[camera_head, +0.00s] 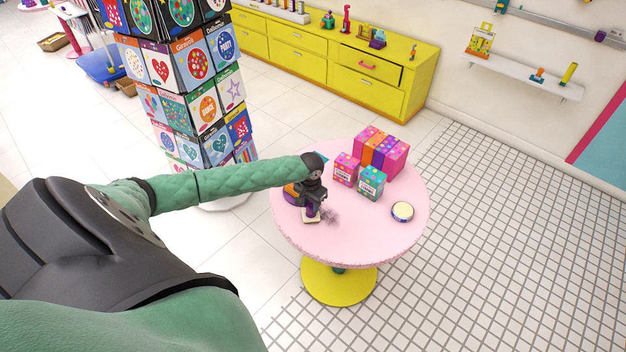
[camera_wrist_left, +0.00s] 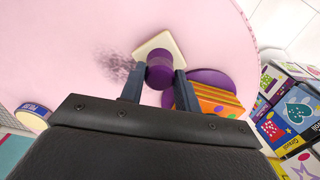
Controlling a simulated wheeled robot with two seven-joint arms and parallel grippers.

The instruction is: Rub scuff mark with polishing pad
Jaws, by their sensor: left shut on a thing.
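My left gripper (camera_wrist_left: 155,86) is shut on the purple knob, and the pad is at the pink table top, at the edge of the scuff mark. I cannot tell whether it presses on the surface. The scuff mark (camera_head: 330,216) is a grey smudge just right of the pad in the head view; it also shows left of the pad in the left wrist view (camera_wrist_left: 117,67). My right gripper is not in view.
The round pink table (camera_head: 370,245) also holds several gift boxes (camera_head: 381,150) at the back and a round polish tin (camera_head: 402,211) at right. An orange striped item (camera_wrist_left: 215,98) on a purple round base stands close beside my left gripper. A card rack (camera_head: 195,95) stands behind my left arm.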

